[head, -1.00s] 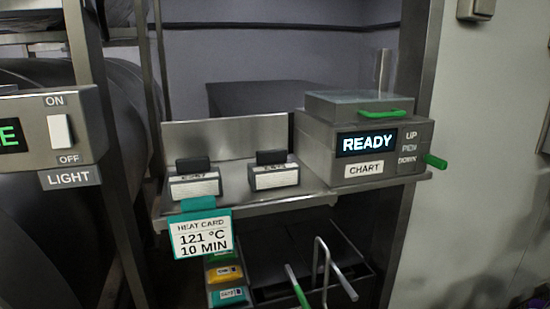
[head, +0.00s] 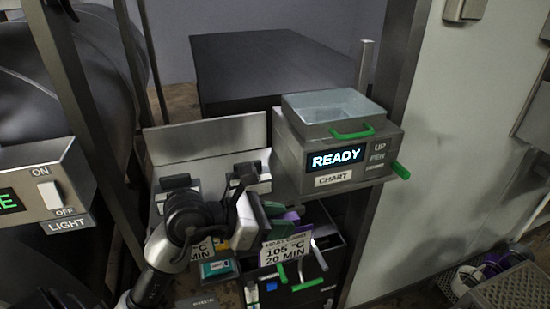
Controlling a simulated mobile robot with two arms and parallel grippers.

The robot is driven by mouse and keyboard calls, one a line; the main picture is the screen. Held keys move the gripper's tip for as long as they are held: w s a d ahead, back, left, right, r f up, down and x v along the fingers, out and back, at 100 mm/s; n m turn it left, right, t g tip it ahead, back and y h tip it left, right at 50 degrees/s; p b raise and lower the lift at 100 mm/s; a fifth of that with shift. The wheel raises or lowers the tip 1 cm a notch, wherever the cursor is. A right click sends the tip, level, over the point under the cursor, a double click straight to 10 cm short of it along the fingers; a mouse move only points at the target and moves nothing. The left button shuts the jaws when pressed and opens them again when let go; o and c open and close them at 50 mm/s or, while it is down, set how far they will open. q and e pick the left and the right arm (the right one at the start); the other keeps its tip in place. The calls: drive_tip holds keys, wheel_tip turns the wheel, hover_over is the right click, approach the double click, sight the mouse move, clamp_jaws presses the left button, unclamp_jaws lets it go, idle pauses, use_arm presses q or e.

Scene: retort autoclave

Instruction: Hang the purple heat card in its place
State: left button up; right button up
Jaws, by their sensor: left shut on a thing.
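The purple heat card (head: 287,250) is in the head view, right of my left gripper (head: 268,213). Its white label reads 105 °C, 20 MIN, and purple shows along its upper edge. My left gripper is shut on the card and holds it slightly tilted, in front of and below the shelf (head: 220,203). Two block holders stand on the shelf: a left one (head: 177,184) and a right one (head: 249,178). My gripper and wrist hide their lower parts and much of the shelf front. My right gripper is not in view.
Another heat card (head: 201,250) shows partly behind my left arm, below the left holder. The chart recorder (head: 335,145), reading READY, stands right of the holders. Below are a teal card (head: 216,268) and a green-handled drawer or tray (head: 306,285). A light switch panel (head: 45,190) stands left.

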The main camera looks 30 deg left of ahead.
use_arm(q)
drive_tip(key=r, duration=0.1)
drive_tip(key=r+p, duration=0.1)
drive_tip(key=r, duration=0.3)
drive_tip(key=shift+s+a+p, duration=0.15)
drive_tip(key=shift+s+p, duration=0.15)
drive_tip(key=shift+w+a+f+b, duration=0.45)
drive_tip(key=shift+w+a+f, duration=0.1)
drive_tip(key=shift+w, duration=0.05)
drive_tip(key=shift+w+a+f+b, duration=0.35)
drive_tip(key=shift+w+a+f, duration=0.25)
drive_tip(key=shift+w+a, duration=0.15)
drive_tip(key=shift+w+a+f+b, duration=0.4)
drive_tip(key=shift+w+a+f, duration=0.2)
drive_tip(key=shift+a, duration=0.3)
drive_tip(key=shift+w+a+f+b, duration=0.35)
drive_tip(key=shift+w+a+f, duration=0.25)
drive_tip(key=shift+w+a, duration=0.15)
drive_tip(key=shift+a+f+b, duration=0.1)
drive_tip(key=shift+f+b, duration=0.4)
drive_tip(key=shift+b, duration=0.1)
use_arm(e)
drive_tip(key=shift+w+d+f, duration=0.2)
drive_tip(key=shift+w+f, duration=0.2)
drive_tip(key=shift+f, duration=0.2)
use_arm(q)
drive_tip(key=shift+b, duration=0.55)
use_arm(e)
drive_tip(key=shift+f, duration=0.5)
